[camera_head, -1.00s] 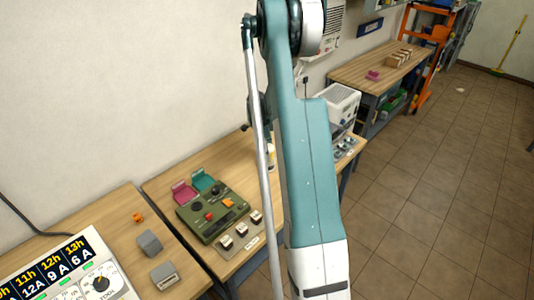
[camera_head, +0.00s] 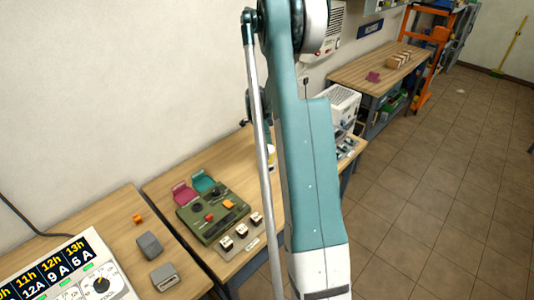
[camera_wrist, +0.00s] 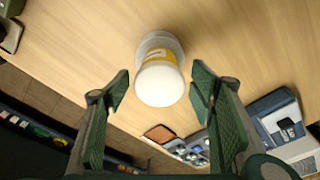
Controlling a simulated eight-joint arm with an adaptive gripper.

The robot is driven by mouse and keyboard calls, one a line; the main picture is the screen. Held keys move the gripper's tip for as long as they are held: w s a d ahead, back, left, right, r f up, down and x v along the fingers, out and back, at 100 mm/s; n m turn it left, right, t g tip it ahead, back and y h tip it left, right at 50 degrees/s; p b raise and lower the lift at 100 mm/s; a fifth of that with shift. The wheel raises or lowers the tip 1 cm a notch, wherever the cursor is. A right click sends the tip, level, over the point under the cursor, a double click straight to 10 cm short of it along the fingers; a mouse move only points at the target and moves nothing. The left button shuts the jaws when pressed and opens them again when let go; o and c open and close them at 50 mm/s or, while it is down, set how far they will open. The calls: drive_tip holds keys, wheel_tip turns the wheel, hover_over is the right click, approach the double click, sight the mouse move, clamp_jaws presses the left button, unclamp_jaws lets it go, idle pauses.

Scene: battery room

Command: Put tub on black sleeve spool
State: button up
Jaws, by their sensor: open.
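A white tub (camera_wrist: 160,84) with a yellow label stands on the wooden bench in the wrist view, its round end facing my camera. A little of it shows beside my arm in the head view (camera_head: 271,155). My gripper (camera_wrist: 160,92) is open in the wrist view, with one green finger pad on each side of the tub's near end. Gaps show between the pads and the tub, so I see no grip. I cannot make out a black sleeve spool in either view. My gripper is hidden in the head view.
A green control box (camera_head: 213,211) with knobs sits on the bench left of my arm. Behind it lie a pink holder (camera_head: 185,193) and a teal holder (camera_head: 203,181). A blue-grey device (camera_wrist: 280,120) is right of my gripper. Bare wood surrounds the tub's far side.

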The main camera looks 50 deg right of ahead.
drive_tip(key=r, duration=0.5)
drive_tip(key=a+r, duration=0.1)
drive_tip(key=r, duration=0.2)
drive_tip(key=shift+w+r, duration=0.35)
drive_tip(key=shift+w, duration=0.05)
idle(0.3)
drive_tip(key=shift+a+r, duration=0.3)
drive_tip(key=s+a+r+n+t, duration=0.25)
drive_tip(key=a+r+n, duration=0.5)
drive_tip(key=a, duration=0.65)
drive_tip(key=s+a+r+n+t, duration=0.1)
drive_tip(key=s+a+r+n, duration=0.3)
drive_tip(key=a+r, duration=0.85)
drive_tip(key=s+a+n+t, duration=0.2)
drive_tip(key=s+a+n, duration=0.5)
drive_tip(key=a, duration=0.5)
drive_tip(key=s+a+n+t+y, duration=0.1)
drive_tip(key=s+a+n+t, duration=0.2)
drive_tip(key=s+a+n, duration=0.5)
drive_tip(key=s+a, duration=0.4)
drive_tip(key=shift+s+a+f, duration=0.15)
drive_tip(key=shift+a+f, duration=0.05)
drive_tip(key=shift+a, duration=0.05)
